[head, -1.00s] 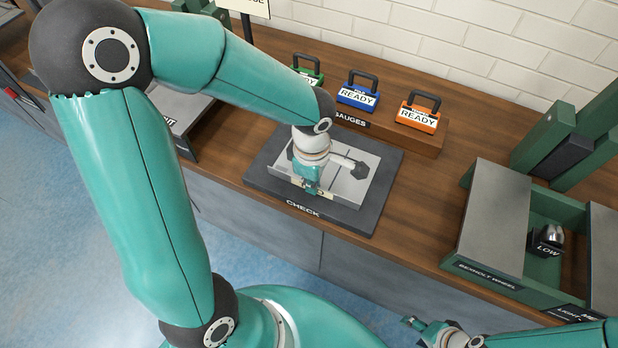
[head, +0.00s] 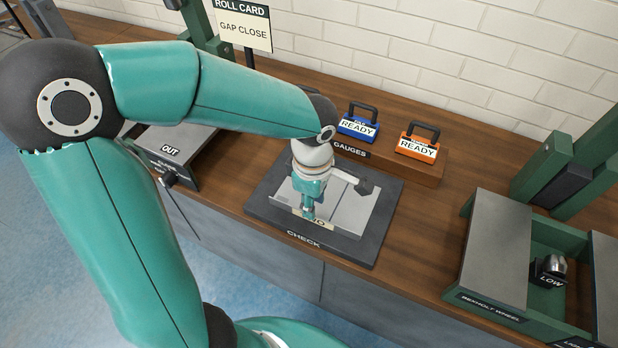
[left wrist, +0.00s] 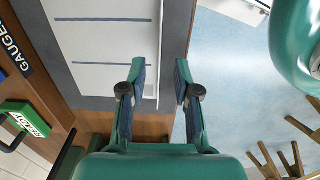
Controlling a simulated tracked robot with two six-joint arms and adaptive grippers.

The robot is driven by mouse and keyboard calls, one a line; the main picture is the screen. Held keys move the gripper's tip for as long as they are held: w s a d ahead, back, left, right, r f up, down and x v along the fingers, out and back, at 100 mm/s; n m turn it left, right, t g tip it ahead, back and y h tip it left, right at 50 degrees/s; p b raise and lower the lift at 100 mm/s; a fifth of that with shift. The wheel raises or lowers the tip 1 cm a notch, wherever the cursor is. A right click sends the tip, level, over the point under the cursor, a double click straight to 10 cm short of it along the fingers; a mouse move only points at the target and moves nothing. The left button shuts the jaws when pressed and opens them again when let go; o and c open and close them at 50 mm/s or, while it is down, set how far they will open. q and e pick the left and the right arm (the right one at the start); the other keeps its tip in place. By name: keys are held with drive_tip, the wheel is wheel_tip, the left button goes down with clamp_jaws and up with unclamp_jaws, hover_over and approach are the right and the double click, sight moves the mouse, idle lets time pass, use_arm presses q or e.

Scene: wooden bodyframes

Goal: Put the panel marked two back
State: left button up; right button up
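The light grey panel (head: 352,216) lies flat on the dark plate labelled CHECK (head: 290,232). Its cream label (head: 320,222) is partly covered by my gripper; I can read only its last letter, an O. My left gripper (head: 308,213) points down at the panel's near edge. In the left wrist view, the left gripper's fingers (left wrist: 159,82) are apart with nothing held between them. The panel there is white with dark lines (left wrist: 105,40), and its edge shows just beyond the left finger. My right gripper is out of view.
A wooden block labelled GAUGES holds blue (head: 358,125) and orange (head: 419,146) READY gauges; a green one (left wrist: 22,118) shows in the wrist view. A grey box marked OUT (head: 170,150) stands left. A green frame with a grey panel (head: 498,245) stands right. A roll card (head: 243,27) reads GAP CLOSE.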

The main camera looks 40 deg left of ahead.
use_arm(q)
wheel_tip(320, 180, up, 7)
idle(0.3)
idle(0.4)
